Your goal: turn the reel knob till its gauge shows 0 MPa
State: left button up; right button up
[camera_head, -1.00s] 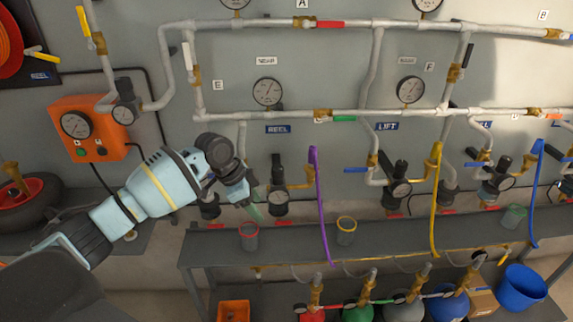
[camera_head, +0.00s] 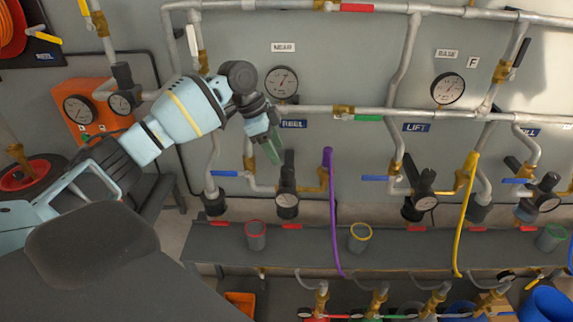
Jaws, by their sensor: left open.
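The reel regulator stands under the blue REEL label (camera_head: 293,124). Its black upright knob (camera_head: 288,166) sits above a small round gauge (camera_head: 287,206). The gauge's needle is too small to read. My left gripper (camera_head: 274,150) comes in from the left with green fingertips pointing down. It is open and empty, just left of the knob's upper part in the picture. I cannot tell whether it touches the knob. My right gripper is not in view.
A purple hose (camera_head: 331,215) hangs right of the regulator. A blue-handled valve (camera_head: 224,173) is to its left. A grey shelf (camera_head: 310,243) with a red-rimmed cup (camera_head: 255,235) and a yellow-rimmed cup (camera_head: 360,238) lies below. The LIFT regulator (camera_head: 422,190) stands further right.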

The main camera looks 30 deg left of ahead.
aim_at(287, 168)
pick_arm(q)
jog(key=x, duration=0.7)
jog(key=shift+w, duration=0.1)
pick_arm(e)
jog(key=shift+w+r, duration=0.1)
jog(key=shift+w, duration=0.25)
